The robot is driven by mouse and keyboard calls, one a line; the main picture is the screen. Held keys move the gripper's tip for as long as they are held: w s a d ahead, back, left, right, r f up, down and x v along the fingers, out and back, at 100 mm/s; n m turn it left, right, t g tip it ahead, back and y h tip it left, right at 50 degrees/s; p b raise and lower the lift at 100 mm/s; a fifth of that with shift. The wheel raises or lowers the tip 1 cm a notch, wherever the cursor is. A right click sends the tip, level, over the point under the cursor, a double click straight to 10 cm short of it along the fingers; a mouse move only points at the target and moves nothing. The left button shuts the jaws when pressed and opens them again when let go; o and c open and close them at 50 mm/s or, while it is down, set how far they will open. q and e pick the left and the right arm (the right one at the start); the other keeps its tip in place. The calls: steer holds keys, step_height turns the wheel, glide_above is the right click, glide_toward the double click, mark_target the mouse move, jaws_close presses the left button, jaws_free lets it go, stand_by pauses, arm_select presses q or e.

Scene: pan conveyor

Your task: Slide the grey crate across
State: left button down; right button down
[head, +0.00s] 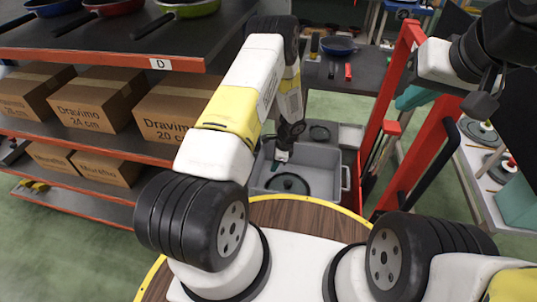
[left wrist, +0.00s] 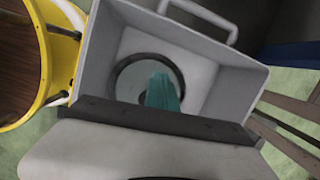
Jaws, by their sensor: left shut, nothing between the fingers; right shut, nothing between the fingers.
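The grey crate (head: 325,158) stands open beyond the round wooden top, with a handle on its right side. The crate (left wrist: 95,65) fills much of the left wrist view, its handle at the top. A round lid with a dark rim (head: 289,183) lies inside; it also shows in the left wrist view (left wrist: 124,78). My left gripper (head: 284,161) points down over the crate's opening, shut and empty. Its teal fingers (left wrist: 162,94) overlap the lid in the wrist view; I cannot tell whether they touch anything. My right gripper (head: 482,105) is at the upper right, away from the crate, its fingertips unclear.
A shelf rack (head: 110,48) with pans and cardboard boxes (head: 90,105) stands at the left. A red frame (head: 382,120) rises just right of the crate. A table (head: 360,75) with a blue pan stands behind. A round wooden top (head: 305,217) with yellow rim is in front.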

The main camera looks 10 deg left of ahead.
arm_select(q)
steer(key=m, duration=0.2)
glide_toward(261, 186)
steer(key=f, duration=0.1)
steer(key=d+f, duration=0.1)
steer(key=f, duration=0.1)
steer(key=shift+s+d, duration=0.15)
steer(key=shift+d, duration=0.2)
steer(key=a, duration=0.3)
steer(key=shift+a+f+n, duration=0.1)
steer(key=shift+f+n, duration=0.15)
steer(key=shift+n, duration=0.05)
steer(key=shift+a, duration=0.5)
steer(key=shift+a, duration=1.95)
